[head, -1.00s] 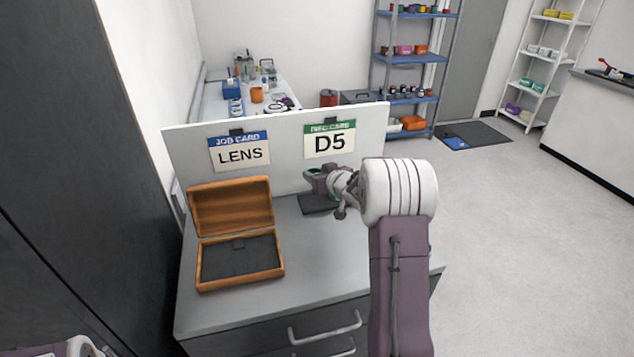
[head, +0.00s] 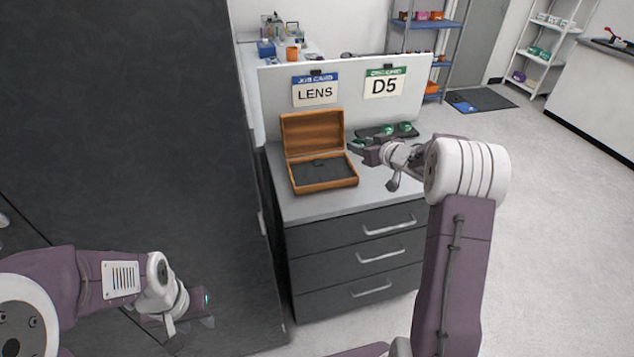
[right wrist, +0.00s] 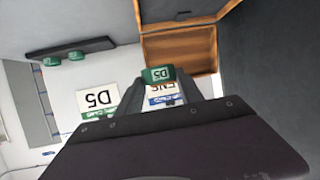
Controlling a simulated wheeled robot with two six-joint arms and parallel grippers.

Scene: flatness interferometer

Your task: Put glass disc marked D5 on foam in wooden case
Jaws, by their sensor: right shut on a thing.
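The glass disc marked D5 (right wrist: 158,74), with a green label, is held between the fingertips of my right gripper (right wrist: 155,84). In the head view my right gripper (head: 356,147) is shut on it, in the air by the right side of the open wooden case (head: 350,184). The case's lid stands up at the back. Dark foam (head: 318,172) lines its base, and no disc shows on it. The case also shows in the right wrist view (right wrist: 205,60). My left gripper (head: 204,306) is low at the left, away from the counter; its jaws are unclear.
A dark tray (head: 372,132) with two green-labelled discs (head: 405,127) lies right of the case. A white panel behind carries a LENS card (head: 315,92) and a D5 card (head: 384,85). A tall dark cabinet (head: 120,130) stands left. The grey counter front is clear.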

